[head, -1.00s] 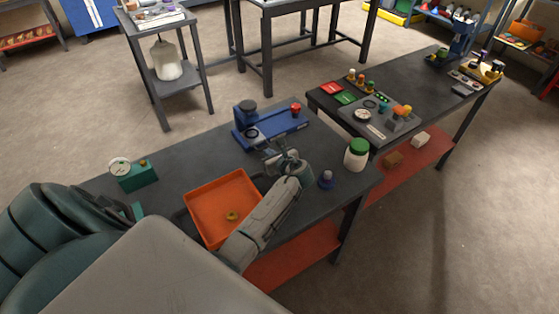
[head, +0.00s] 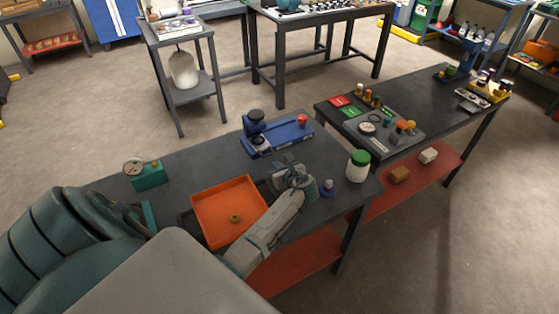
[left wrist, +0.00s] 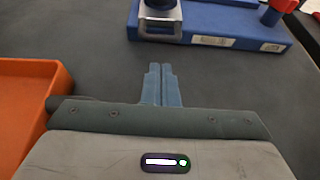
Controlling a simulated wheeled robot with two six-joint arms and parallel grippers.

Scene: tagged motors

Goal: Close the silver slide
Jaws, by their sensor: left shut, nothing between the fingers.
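A blue fixture (head: 290,134) with a black round knob and a red knob lies on the dark bench. The silver slide (left wrist: 160,22) is a metal bracket at the fixture's near left end, cut off by the top edge of the left wrist view. My left gripper (head: 285,160) is on the near side of the fixture, apart from it. In the left wrist view its two blue-grey fingers (left wrist: 161,70) are pressed together and empty, pointing at the slide with a gap between. My right gripper is not in view.
An orange tray (head: 205,200) with a small brass ring stands to the left of my gripper. A green-capped white jar (head: 358,168) and a small purple-topped bottle (head: 328,188) stand to the right. A teal gauge block (head: 150,176) is far left. Bare bench lies between gripper and fixture.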

